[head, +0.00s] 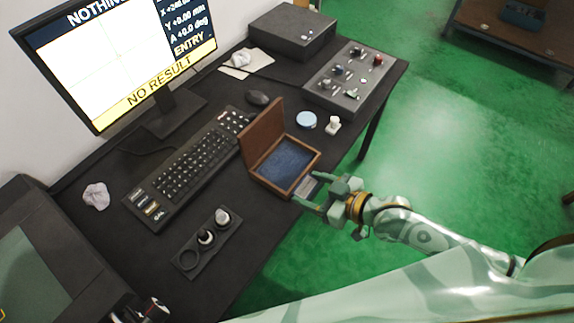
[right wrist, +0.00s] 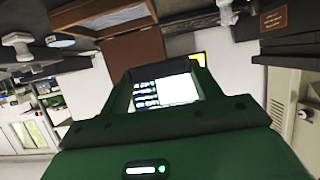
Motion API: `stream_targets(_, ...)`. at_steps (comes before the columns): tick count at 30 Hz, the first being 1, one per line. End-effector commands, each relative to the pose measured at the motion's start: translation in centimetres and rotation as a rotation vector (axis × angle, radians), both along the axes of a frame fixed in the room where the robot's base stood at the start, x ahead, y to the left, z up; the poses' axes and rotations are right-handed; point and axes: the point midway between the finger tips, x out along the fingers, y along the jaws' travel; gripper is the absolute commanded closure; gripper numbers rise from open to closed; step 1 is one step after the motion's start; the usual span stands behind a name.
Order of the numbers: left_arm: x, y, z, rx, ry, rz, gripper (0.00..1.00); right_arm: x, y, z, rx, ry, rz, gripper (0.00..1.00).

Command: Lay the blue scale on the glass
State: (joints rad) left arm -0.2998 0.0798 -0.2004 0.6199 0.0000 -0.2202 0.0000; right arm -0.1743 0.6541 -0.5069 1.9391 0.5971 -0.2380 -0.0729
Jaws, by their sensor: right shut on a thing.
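My right gripper (head: 307,188) is at the front right edge of the desk, beside the open wooden box. It is shut on a small flat greyish plate (head: 311,186), probably the scale; its blue colour is not clear. A dark greenish panel (head: 35,283) in a black housing at lower left may be the glass; I cannot tell for certain. My left gripper is not in view.
The front strip of desk is mostly clear.

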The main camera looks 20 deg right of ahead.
Motion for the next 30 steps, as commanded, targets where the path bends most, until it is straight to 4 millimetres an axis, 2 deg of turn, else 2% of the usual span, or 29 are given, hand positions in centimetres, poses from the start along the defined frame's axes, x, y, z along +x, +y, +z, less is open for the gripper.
stream_targets(5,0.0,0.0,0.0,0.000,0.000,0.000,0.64,0.8,0.7,1.6,0.005,-0.005,0.001,0.61)
stream_targets(14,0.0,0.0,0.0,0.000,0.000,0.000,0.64,0.9,0.7,1.6,0.003,-0.005,0.004,0.61)
stream_targets(17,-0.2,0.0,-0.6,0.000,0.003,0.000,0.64,1.8,0.7,1.1,0.005,-0.005,0.004,0.61)
stream_targets(20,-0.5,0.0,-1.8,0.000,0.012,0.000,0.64,4.1,0.6,-0.2,0.004,-0.005,0.003,0.61)
stream_targets(26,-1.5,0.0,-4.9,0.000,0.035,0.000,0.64,10.0,0.5,-3.2,0.004,-0.003,0.003,0.61)
stream_targets(30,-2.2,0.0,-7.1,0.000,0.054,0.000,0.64,12.4,0.5,-6.3,0.005,0.001,0.003,0.61)
